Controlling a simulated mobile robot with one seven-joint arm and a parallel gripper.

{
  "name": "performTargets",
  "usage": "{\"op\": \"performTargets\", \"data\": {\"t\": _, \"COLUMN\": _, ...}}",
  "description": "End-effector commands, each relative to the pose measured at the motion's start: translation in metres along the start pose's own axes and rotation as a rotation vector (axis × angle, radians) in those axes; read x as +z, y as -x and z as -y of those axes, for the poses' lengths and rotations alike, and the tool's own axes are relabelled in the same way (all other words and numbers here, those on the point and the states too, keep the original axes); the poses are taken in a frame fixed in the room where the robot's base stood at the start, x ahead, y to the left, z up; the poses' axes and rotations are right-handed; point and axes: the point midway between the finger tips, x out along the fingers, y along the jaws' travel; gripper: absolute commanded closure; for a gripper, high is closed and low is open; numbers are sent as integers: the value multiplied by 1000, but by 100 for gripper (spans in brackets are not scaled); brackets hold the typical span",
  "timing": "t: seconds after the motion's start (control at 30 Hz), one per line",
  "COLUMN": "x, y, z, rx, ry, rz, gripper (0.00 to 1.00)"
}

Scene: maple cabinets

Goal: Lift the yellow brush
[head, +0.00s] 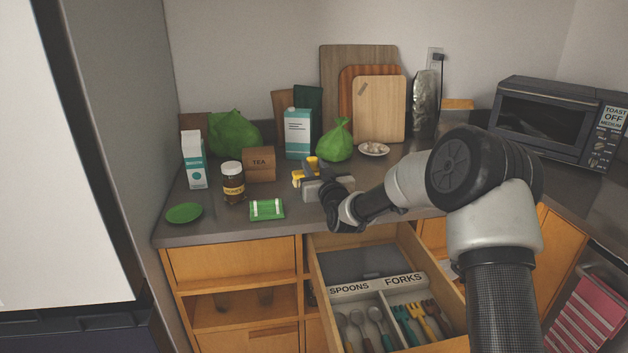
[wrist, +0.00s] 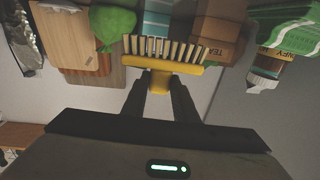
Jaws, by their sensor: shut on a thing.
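The yellow brush (head: 299,179) is at my gripper (head: 314,178) above the middle of the counter in the head view, just right of the tea box. In the wrist view the brush (wrist: 165,67) spans crosswise in front of the gripper (wrist: 160,84), its pale bristles pointing to the top of the picture. The two dark fingers are shut on its short yellow handle. Part of the brush is hidden by my gripper in the head view. I cannot tell whether it touches the counter.
A tea box (head: 259,165), honey jar (head: 233,184), green-and-white packet (head: 267,209) and green bag (head: 335,143) stand around the brush. Cutting boards (head: 379,108) lean on the wall. An open cutlery drawer (head: 405,247) juts out below. A toaster oven (head: 545,120) stands at right.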

Motion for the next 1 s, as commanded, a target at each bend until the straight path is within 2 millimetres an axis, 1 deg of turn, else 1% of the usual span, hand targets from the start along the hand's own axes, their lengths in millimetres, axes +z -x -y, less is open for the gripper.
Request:
{"op": "performTargets", "data": {"t": 0.03, "x": -14, "y": 0, "z": 0, "rx": 0, "ry": 2, "rz": -3, "gripper": 98}}
{"op": "performTargets", "data": {"t": 0.1, "x": -25, "y": 0, "z": 0, "rx": 0, "ry": 1, "rz": -3, "gripper": 98}}
{"op": "performTargets", "data": {"t": 0.3, "x": -47, "y": 0, "z": 0, "rx": 0, "ry": 1, "rz": 0, "gripper": 98}}
{"op": "performTargets", "data": {"t": 0.8, "x": -73, "y": 0, "z": -1, "rx": 1, "ry": 0, "rz": 0, "gripper": 98}}
{"op": "performTargets", "data": {"t": 1.0, "x": -76, "y": 0, "z": 0, "rx": 1, "ry": -1, "rz": 1, "gripper": 98}}
